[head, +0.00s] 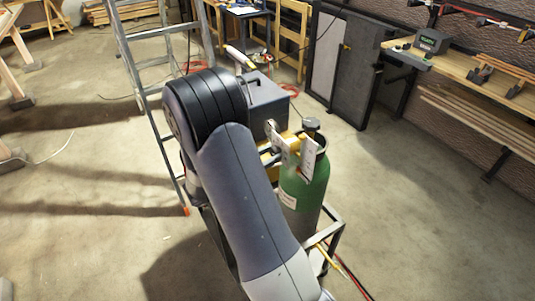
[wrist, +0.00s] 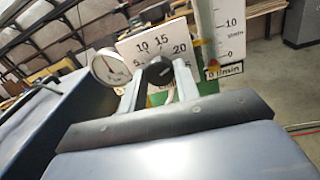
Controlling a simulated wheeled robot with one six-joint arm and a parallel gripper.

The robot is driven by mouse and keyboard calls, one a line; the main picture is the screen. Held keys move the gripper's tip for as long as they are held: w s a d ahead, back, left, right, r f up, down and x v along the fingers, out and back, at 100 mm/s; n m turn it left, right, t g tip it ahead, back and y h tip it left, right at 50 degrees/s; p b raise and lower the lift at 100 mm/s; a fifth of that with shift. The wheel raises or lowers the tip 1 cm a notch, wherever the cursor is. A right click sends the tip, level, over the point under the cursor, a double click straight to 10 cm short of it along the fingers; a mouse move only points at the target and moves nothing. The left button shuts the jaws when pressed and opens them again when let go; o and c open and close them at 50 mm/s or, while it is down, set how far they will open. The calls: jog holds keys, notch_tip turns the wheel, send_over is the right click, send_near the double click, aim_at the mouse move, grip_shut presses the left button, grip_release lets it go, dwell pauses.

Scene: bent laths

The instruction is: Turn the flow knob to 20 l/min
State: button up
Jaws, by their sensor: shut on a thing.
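The black flow knob (wrist: 158,73) stands in front of a white dial plate (wrist: 133,46) marked 10, 15 and 20 in the wrist view. My gripper (wrist: 158,82) is shut on the knob, one finger on each side. I cannot tell exactly which number the knob's mark points to. To the right, a flow scale (wrist: 231,30) reads from 0 up past 10, with a "0 l/min" label (wrist: 225,71) below it. In the head view, white plates (head: 311,152) sit atop the green gas cylinder (head: 306,190); my gripper cannot be made out there.
A round pressure gauge (wrist: 108,66) is close left of the knob. In the head view, a stepladder (head: 155,90) stands left of my arm and a workbench (head: 455,68) is at the right. The floor right of the cylinder is clear.

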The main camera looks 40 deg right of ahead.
jog(key=o, duration=1)
jog(key=shift+c, duration=0.2)
jog(key=a+b, duration=0.2)
jog(key=a, duration=0.9)
jog(key=shift+s+b, duration=0.15)
jog(key=shift+b, duration=0.25)
jog(key=shift+d+r, duration=0.1)
jog(key=d+p, duration=0.3)
jog(key=d, duration=0.7)
jog(key=shift+d, duration=0.35)
jog(key=shift+d+f+b, duration=0.1)
jog(key=shift+f+b, duration=0.1)
jog(key=shift+b, duration=0.1)
jog(key=shift+r+m, duration=0.1)
jog(key=shift+m, duration=0.5)
